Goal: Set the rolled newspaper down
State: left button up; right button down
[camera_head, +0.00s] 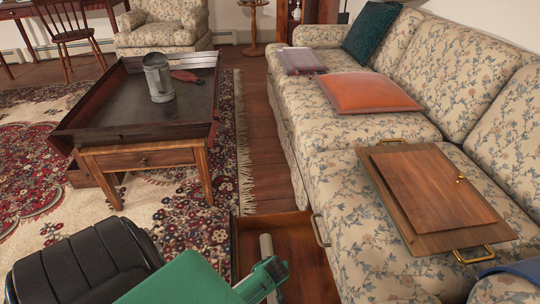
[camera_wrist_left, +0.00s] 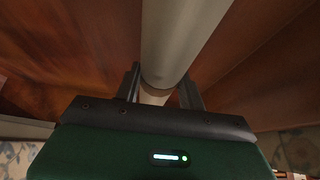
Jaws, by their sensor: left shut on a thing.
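The rolled newspaper (camera_head: 266,246) is a pale grey-beige roll at the bottom of the head view. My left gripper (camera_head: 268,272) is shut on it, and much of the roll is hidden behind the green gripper. In the left wrist view the roll (camera_wrist_left: 176,38) runs up from between the two dark fingers (camera_wrist_left: 160,90). Brown wooden surfaces lie behind it on both sides. The roll is over or inside an open wooden box or drawer (camera_head: 304,240); I cannot tell whether it touches the bottom. My right gripper is not in view.
A floral sofa (camera_head: 330,165) on the right holds a wooden tray (camera_head: 395,205) with brass handles, an orange cushion (camera_head: 366,92) and a teal cushion (camera_head: 371,32). A low table (camera_head: 120,115) with a metal jug (camera_head: 158,77) stands left on the patterned rug (camera_head: 40,195).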

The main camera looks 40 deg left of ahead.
pick_arm(q)
jog(key=shift+f, duration=0.55)
jog(key=shift+f, duration=0.15)
jog(key=o, duration=1.1)
jog(key=shift+c, duration=0.2)
